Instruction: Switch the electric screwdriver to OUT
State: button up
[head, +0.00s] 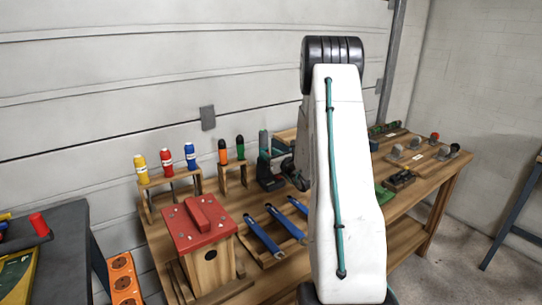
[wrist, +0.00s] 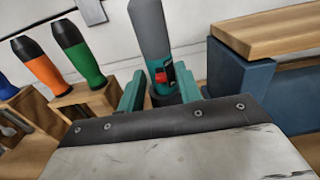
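The electric screwdriver (wrist: 148,35) stands upright straight ahead in the wrist view, with a grey upper body, a teal lower part and a red switch (wrist: 160,84). I cannot read any marking by the switch. In the head view the screwdriver (head: 263,140) stands near the back of the bench. My gripper (wrist: 159,74) is open, with one teal finger to each side of the screwdriver's lower part in the picture. Gaps show beside it; I cannot tell how deep it lies between the fingers. The palm hides its base.
Orange (wrist: 43,74) and green (wrist: 80,58) handled screwdrivers stand in a wooden rack at left. A blue block (wrist: 235,80) under a wooden board (wrist: 265,34) is close at right. A red-roofed birdhouse (head: 203,225) and blue-handled tools (head: 262,237) lie nearer on the bench.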

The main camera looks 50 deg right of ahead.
jog(key=v, duration=0.7)
jog(key=shift+s, duration=0.4)
jog(key=shift+a, duration=0.1)
